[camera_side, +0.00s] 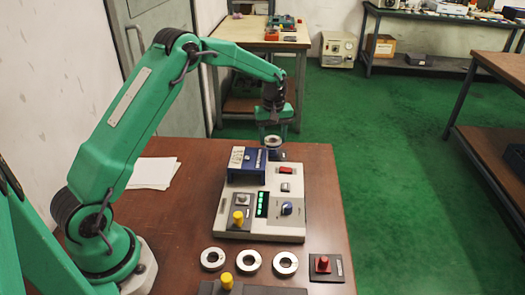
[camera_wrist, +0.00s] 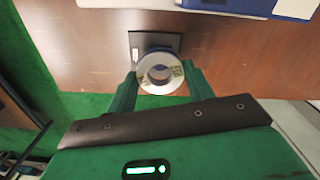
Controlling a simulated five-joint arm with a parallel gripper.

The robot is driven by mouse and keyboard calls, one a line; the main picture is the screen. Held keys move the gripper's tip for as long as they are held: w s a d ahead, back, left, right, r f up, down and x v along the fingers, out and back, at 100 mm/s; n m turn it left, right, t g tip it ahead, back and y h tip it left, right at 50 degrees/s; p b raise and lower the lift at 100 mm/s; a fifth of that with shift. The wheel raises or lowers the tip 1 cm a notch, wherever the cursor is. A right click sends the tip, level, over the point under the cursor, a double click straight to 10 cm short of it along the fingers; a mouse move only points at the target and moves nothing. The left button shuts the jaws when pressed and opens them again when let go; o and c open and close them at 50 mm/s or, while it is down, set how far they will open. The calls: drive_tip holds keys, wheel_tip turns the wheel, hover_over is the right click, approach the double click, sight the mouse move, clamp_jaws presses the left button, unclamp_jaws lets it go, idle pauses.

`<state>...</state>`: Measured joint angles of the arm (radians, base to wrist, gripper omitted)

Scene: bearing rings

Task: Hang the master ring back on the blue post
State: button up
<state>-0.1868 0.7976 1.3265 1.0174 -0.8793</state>
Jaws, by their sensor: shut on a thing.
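My gripper (camera_wrist: 160,82) is shut on a silver ring, the master ring (camera_wrist: 147,83), with markings on its face. The ring also shows in the side view (camera_side: 272,139), held flat between the fingers near the table's far edge. In the wrist view a small dark plate (camera_wrist: 137,42) with a white label lies on the table just beyond and partly behind the ring. In the side view a bit of blue (camera_side: 277,155) shows just below the ring, beside the tester. The blue post is mostly hidden, and I cannot tell whether the ring is around it.
Three loose rings (camera_side: 213,259) lie in a row at the front. Papers (camera_side: 152,173) lie left.

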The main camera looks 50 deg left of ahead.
drive_tip(key=shift+f, duration=1.7)
idle(1.7)
drive_tip(key=o, duration=1.3)
drive_tip(key=shift+r, duration=3.7)
